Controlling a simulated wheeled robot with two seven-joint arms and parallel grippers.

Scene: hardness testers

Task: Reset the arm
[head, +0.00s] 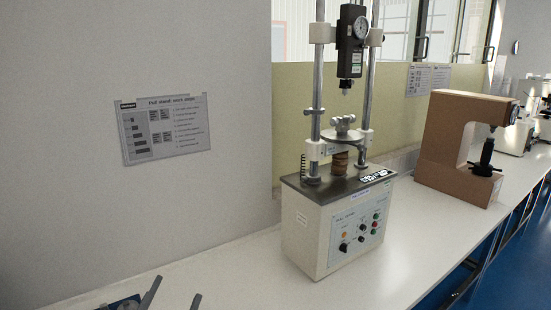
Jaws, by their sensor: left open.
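My left gripper (173,294) shows at the bottom left edge of the head view. Its two dark fingers are spread apart with nothing seen between them, and the rest of it is cut off by the frame. It is low in front of the white bench (222,272), well left of the test stand (338,225). The stand has a dial gauge (361,28) on a black body between two upright posts, with a round plate (342,135) below it. My right gripper is not in view.
A brown hardness tester (447,140) stands right of the stand, with white instruments (525,125) farther along the bench. A printed sign (165,128) is on the grey wall. The bench top left of the stand is clear. Blue floor (490,285) shows at lower right.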

